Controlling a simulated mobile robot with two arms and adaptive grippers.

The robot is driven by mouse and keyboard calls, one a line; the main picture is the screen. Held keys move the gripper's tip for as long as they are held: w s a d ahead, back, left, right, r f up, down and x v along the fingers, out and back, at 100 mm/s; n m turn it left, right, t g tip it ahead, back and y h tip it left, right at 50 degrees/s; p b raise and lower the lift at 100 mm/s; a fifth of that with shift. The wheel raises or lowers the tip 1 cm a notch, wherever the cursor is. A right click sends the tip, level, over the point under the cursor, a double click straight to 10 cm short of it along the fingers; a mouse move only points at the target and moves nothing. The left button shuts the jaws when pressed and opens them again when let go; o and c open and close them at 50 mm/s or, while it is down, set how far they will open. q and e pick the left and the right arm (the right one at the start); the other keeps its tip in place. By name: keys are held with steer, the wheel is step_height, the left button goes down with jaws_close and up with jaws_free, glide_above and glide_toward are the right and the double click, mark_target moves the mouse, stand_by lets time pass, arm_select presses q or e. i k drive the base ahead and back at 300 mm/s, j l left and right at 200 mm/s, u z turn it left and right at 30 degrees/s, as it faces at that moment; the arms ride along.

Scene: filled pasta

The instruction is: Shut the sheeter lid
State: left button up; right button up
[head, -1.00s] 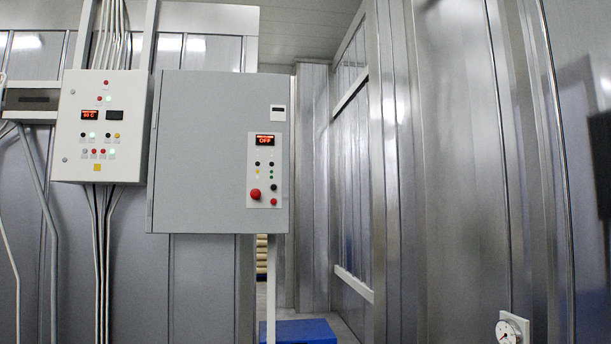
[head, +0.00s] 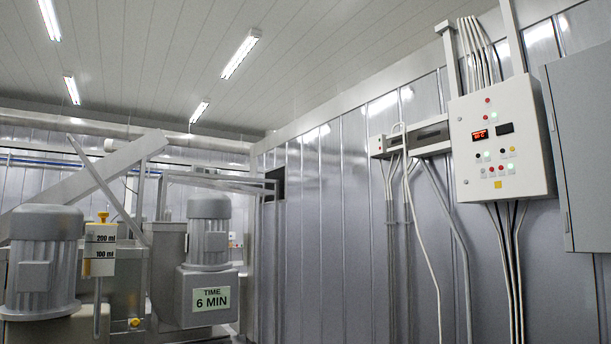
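Neither of my grippers is in view. I cannot make out a sheeter lid for certain. Grey machinery stands at the lower left, with a large ribbed motor (head: 42,258) and a second motor (head: 208,232) on a box with a "TIME 6 MIN" sign (head: 211,299). A slanted metal panel (head: 85,180) rises behind the first motor; I cannot tell whether it belongs to a sheeter. The lower parts of the machines are cut off by the frame.
A white control box (head: 500,143) with a red display and buttons hangs on the panelled wall (head: 330,240). A grey cabinet (head: 585,150) is at the right edge. A dosing cup marked 200 ml and 100 ml (head: 100,250) stands between the motors. The floor is barely visible.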

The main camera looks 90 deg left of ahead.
mark_target(107, 191)
steer(key=k+u, duration=0.2)
steer(key=u, duration=0.25)
steer(key=k+j+u, duration=0.15)
steer(key=u, duration=0.3)
steer(key=k+j+u, duration=0.15)
steer(key=u, duration=0.3)
steer(key=k+j+u, duration=0.1)
steer(key=j+u, duration=0.15)
steer(key=u, duration=0.15)
steer(key=k+j+u, duration=0.1)
steer(key=j+u, duration=0.15)
steer(key=u, duration=0.2)
steer(key=k+j+u, duration=0.15)
steer(key=j+u, duration=0.2)
steer(key=j, duration=1.2)
steer(key=j+u, duration=0.4)
steer(key=j, duration=1.15)
steer(key=i, duration=0.05)
